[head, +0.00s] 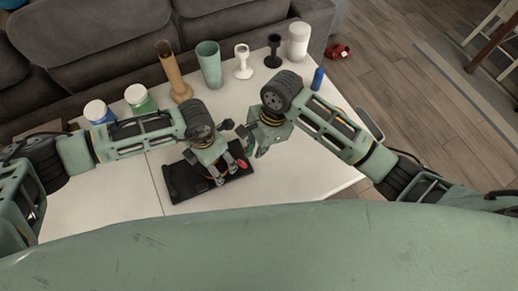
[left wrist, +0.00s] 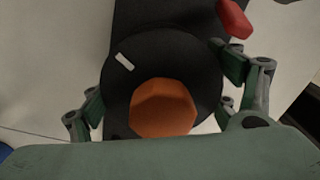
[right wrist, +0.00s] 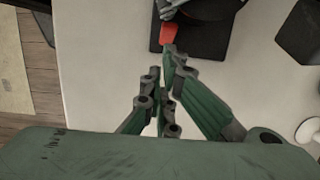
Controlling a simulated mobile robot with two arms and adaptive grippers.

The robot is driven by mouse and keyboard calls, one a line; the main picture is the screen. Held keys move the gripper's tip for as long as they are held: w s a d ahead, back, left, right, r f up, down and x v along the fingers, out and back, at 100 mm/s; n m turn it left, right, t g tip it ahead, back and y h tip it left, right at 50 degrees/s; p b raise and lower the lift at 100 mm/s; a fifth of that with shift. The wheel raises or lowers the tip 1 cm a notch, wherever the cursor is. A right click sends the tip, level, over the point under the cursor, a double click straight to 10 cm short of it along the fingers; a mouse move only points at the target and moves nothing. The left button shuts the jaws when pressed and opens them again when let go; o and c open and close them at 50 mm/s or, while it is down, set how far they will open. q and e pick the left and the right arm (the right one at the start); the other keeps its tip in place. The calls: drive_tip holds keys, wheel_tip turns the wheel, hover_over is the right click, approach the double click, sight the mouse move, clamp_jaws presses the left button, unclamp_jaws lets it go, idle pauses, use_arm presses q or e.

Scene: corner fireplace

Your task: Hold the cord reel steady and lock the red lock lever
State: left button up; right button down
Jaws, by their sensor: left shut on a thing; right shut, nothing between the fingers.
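The cord reel, a black disc with a white mark, fills the middle of the left wrist view (left wrist: 128,88) and has an orange hexagonal knob (left wrist: 163,110) on it. It sits on a black base (head: 185,182) on the white table. My left gripper (head: 219,172) is shut on the reel, one finger on each side. The red lock lever (left wrist: 235,20) sticks up beside the reel; it also shows in the right wrist view (right wrist: 168,34). My right gripper (right wrist: 169,62) is shut and empty, its tips just short of the lever. In the head view, my left gripper hides most of the reel.
Along the table's back stand a wooden vase (head: 174,72), a green cup (head: 209,65), white (head: 243,62) and black (head: 273,52) goblets, a white canister (head: 298,42) and two lidded jars (head: 140,98). A blue bottle (head: 317,79) stands near the right arm. The table's front right is clear.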

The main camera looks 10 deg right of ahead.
wheel_tip(320, 180, up, 10)
drive_tip(key=a, duration=0.1)
drive_tip(key=shift+s+a, duration=0.2)
drive_tip(key=shift+s, duration=0.05)
idle(0.4)
use_arm(q)
drive_tip(key=o, duration=1.6)
use_arm(e)
drive_tip(key=shift+f, duration=0.1)
